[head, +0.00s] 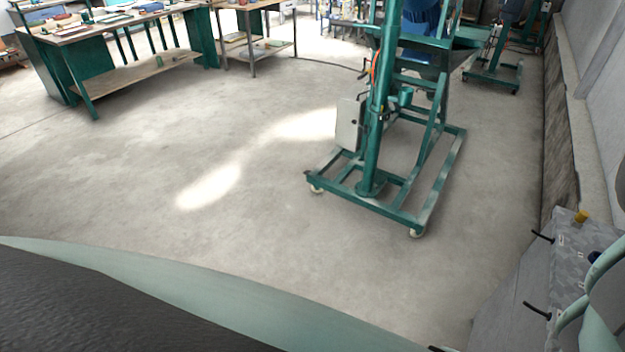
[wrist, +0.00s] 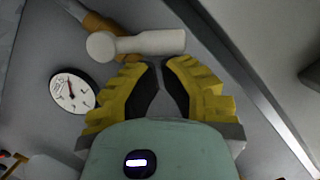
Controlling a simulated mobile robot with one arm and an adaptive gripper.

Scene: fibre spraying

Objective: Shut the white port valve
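In the wrist view, a white handle (wrist: 135,45) with a rounded knob end lies across an orange-brown fitting (wrist: 98,22); it looks like the white port valve. My gripper (wrist: 159,64) has yellow fingers with dark inner pads. Its fingertips almost meet, with only a narrow gap and nothing held between them. The tips appear just below the right part of the white handle; I cannot tell whether they touch it. In the head view, the gripper and the white handle cannot be made out; part of my arm shows at the lower right.
A round gauge (wrist: 72,92) sits left of my gripper in the wrist view. In the head view, a grey panel (head: 572,238) with black levers and a yellow knob (head: 581,217) stands at the right. A green wheeled frame (head: 400,205) and a workbench (head: 110,25) stand beyond open floor.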

